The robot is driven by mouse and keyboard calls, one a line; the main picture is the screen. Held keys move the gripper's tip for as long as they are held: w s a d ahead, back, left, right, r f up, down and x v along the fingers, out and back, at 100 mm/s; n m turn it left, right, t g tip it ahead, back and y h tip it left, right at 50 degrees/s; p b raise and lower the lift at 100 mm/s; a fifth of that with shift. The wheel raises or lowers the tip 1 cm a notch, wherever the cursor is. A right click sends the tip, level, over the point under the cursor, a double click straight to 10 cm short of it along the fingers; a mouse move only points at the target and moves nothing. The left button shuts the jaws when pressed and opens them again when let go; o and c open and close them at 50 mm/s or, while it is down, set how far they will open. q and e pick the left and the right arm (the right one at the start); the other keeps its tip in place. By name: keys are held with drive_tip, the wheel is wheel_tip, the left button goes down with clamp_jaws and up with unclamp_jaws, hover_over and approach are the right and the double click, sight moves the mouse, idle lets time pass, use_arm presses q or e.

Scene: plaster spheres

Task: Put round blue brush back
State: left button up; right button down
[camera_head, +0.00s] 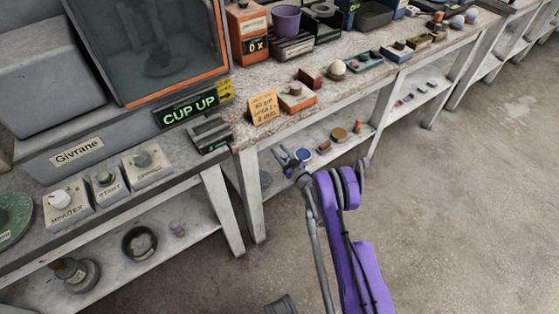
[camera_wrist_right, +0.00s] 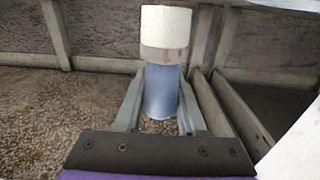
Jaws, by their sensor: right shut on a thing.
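My right gripper (camera_head: 290,162) is at the end of the purple arm, in front of the lower shelf of the long bench. In the right wrist view, the right gripper (camera_wrist_right: 160,108) is shut on a round blue brush (camera_wrist_right: 161,88), one finger on each side of its blue body. A cream, cylindrical part (camera_wrist_right: 165,27) with a greyer band joins the blue body at the top of that view. In the head view the brush is too small and covered to make out clearly. My left gripper is not in view.
Bench legs (camera_head: 250,197) stand near my right gripper. The benchtop (camera_head: 345,88) holds several blocks and an orange note (camera_head: 264,107). Open floor (camera_head: 460,200) lies to the right.

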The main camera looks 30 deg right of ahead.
drive_tip(key=shift+f, duration=2.15)
drive_tip(key=shift+b, duration=0.3)
drive_tip(key=shift+f, duration=0.15)
drive_tip(key=c, duration=0.5)
unclamp_jaws()
